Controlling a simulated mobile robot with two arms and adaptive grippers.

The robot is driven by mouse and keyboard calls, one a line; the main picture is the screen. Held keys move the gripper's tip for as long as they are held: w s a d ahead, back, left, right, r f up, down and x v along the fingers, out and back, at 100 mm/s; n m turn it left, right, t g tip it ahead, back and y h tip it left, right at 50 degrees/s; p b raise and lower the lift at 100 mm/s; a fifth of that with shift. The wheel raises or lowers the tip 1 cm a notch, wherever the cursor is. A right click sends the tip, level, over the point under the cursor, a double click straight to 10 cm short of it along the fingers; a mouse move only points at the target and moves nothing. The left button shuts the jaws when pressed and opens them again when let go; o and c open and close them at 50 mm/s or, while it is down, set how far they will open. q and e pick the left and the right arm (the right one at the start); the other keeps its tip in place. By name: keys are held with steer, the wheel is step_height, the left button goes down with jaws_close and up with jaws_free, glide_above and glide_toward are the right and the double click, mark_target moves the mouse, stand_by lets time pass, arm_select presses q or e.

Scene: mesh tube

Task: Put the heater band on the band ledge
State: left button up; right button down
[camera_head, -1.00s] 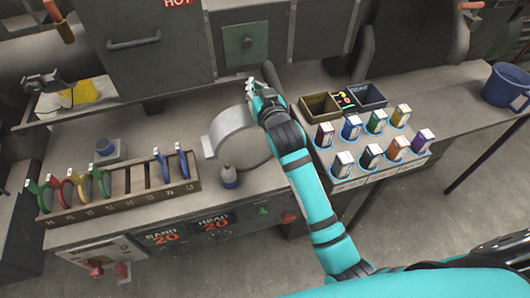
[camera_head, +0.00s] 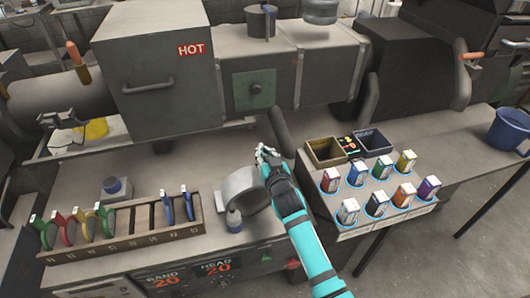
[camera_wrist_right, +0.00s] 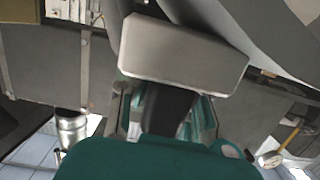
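My right gripper (camera_head: 267,156) is at the band's upper right side. In the right wrist view, the gripper's fingers (camera_wrist_right: 168,108) flank a dark stem, with a pale grey block (camera_wrist_right: 185,55) just beyond them and a large curved grey surface above. The gripper appears shut on the band, though the contact is partly hidden. I cannot pick out the band ledge for certain. My left gripper is not in view.
A wooden rack (camera_head: 125,233) with coloured-handled tools is to the left. A tray of coloured boxes (camera_head: 345,228) and small bins are to the right. The grey machine marked HOT (camera_head: 155,70) stands behind.

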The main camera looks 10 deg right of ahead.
steer(key=shift+r, duration=0.15)
steer(key=c, duration=2)
jaws_free()
steer(key=shift+f, duration=0.2)
steer(key=o, duration=0.5)
steer(key=shift+s, duration=0.1)
